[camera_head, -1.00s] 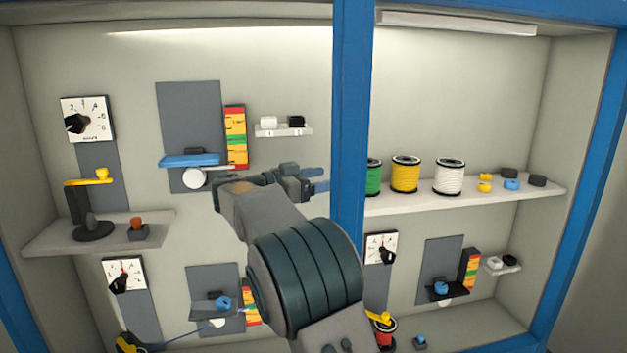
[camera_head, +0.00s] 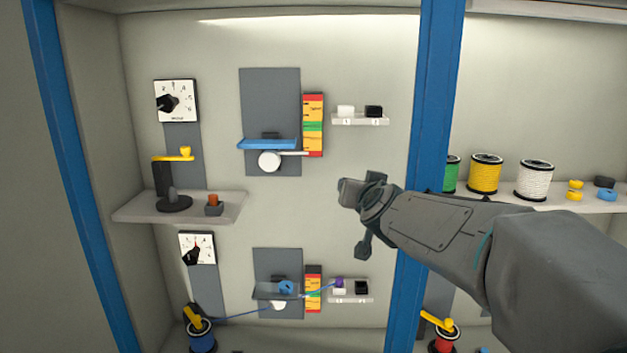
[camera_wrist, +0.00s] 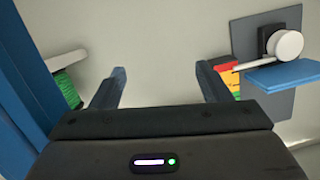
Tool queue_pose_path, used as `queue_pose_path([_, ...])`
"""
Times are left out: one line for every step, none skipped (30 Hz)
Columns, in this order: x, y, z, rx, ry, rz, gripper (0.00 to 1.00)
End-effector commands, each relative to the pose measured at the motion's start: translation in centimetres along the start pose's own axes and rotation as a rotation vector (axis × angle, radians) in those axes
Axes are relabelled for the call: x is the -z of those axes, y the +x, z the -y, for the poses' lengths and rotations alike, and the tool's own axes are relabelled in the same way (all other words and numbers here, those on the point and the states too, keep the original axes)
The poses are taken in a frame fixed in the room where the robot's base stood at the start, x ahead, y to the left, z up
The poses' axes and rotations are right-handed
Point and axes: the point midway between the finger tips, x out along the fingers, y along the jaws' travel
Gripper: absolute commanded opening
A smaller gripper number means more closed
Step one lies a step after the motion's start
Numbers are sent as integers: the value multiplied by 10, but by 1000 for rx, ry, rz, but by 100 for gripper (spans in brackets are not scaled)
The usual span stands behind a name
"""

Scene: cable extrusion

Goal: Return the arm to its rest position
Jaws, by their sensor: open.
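My arm (camera_head: 440,222) reaches in from the right in the head view, in front of the blue cabinet post. Its wrist end (camera_head: 362,205) is in front of the back wall, below the small upper shelf with white and black blocks.
The blue post (camera_head: 428,130) is close behind my arm. To its right are green, yellow (camera_head: 486,173) and white (camera_head: 534,180) spools. To its left are the upper blue plate (camera_head: 268,144), a grey shelf (camera_head: 130,209) and a blue spool (camera_head: 201,336) with blue cable.

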Motion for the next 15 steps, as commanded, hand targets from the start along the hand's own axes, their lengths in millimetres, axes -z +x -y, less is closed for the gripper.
queue_pose_path([-13, -17, 1, 34, -12, 64, 70])
queue_pose_path([-24, -26, 1, 53, -21, 110, 70])
queue_pose_path([-39, -40, 1, 74, -32, 173, 70])
queue_pose_path([-51, -51, 0, 87, -41, 223, 70])
queue_pose_path([-63, -62, -2, 96, -49, 274, 70])
queue_pose_path([-81, -79, -5, 104, -62, 347, 70])
queue_pose_path([-94, -92, -8, 106, -71, 402, 70])
queue_pose_path([-108, -105, -12, 104, -80, 459, 70])
queue_pose_path([-126, -124, -19, 96, -92, 535, 70])
queue_pose_path([-140, -138, -24, 84, -100, 591, 70])
queue_pose_path([-153, -152, -30, 71, -109, 646, 70])
queue_pose_path([-168, -170, -38, 49, -118, 715, 70])
queue_pose_path([-179, -183, -45, 30, -124, 763, 70])
queue_pose_path([-188, -195, -50, 11, -131, 807, 70])
queue_pose_path([-200, -211, -58, -16, -139, 861, 70])
